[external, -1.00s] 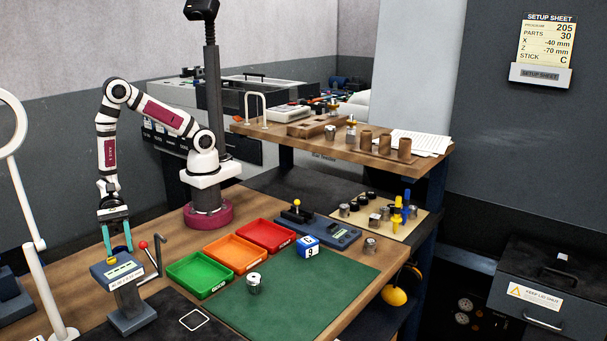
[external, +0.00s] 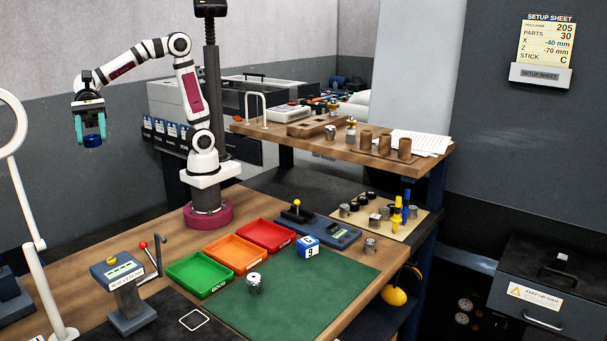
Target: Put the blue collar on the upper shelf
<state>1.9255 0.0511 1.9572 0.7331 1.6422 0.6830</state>
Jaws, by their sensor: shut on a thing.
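The blue collar (external: 93,141) is a small dark blue ring held between the teal fingertips of my gripper (external: 90,136). My gripper is shut on it, high in the air at the left, well above the bench and the grey stand. The upper shelf (external: 345,150) is the wooden board at the right, on dark posts, far from my gripper. Its near edge holds several brown cylinders and loose metal parts.
The grey stand (external: 124,290) with a red-knobbed lever stands at the front left. Green (external: 200,274), orange (external: 235,253) and red (external: 265,236) trays lie on the bench. A lamp (external: 35,220) rises at far left. A dark post (external: 212,90) stands behind my arm. Papers (external: 420,142) cover the shelf's right end.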

